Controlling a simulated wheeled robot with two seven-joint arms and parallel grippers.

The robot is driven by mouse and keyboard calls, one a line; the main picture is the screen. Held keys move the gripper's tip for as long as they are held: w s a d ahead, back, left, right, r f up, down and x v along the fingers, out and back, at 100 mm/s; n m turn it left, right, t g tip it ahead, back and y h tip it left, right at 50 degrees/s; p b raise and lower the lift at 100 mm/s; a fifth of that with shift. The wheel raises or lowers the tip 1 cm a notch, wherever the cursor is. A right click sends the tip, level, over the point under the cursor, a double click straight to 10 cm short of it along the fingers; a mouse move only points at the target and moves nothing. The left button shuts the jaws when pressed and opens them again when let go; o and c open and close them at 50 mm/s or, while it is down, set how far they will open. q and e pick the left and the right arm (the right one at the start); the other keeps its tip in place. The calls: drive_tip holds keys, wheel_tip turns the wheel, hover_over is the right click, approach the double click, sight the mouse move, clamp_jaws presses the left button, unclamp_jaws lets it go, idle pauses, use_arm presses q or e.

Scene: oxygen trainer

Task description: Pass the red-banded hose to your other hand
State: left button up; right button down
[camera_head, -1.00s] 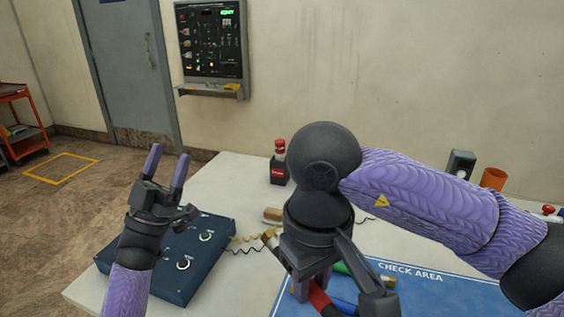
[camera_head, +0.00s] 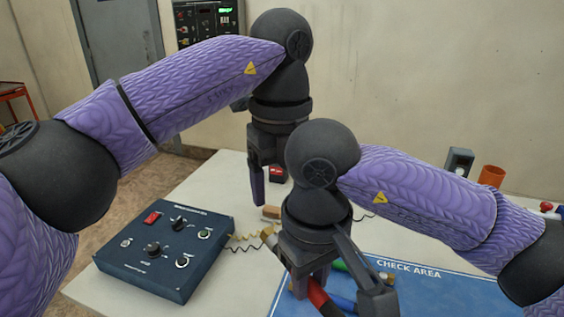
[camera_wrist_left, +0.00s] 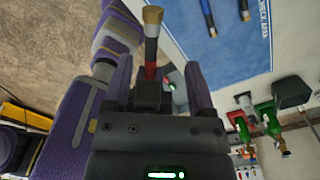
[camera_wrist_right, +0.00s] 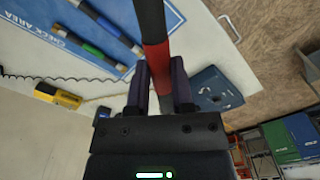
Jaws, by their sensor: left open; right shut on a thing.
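The red-banded hose (camera_head: 318,297) is black with a red band and a brass end. My right gripper (camera_head: 310,284) is shut on it, low over the mat; the right wrist view shows the hose (camera_wrist_right: 153,30) passing between the fingers. My left gripper (camera_head: 268,190) is open, fingers pointing down, beyond the right gripper in the head view. In the left wrist view, the hose (camera_wrist_left: 151,50) with its brass end up shows between the open fingers (camera_wrist_left: 157,72). I cannot tell how far it is from them.
The blue CHECK AREA mat (camera_head: 440,290) bears green (camera_wrist_right: 93,42) and blue hoses (camera_wrist_right: 100,18). A dark blue control box (camera_head: 145,270) stands at the left of the table. The two arms are close together.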

sight(311, 282)
use_arm(q)
wheel_tip(311, 282, down, 9)
clamp_jaws()
use_arm(e)
drive_tip(key=shift+c, duration=1.9)
unclamp_jaws()
wheel_tip(311, 282, up, 12)
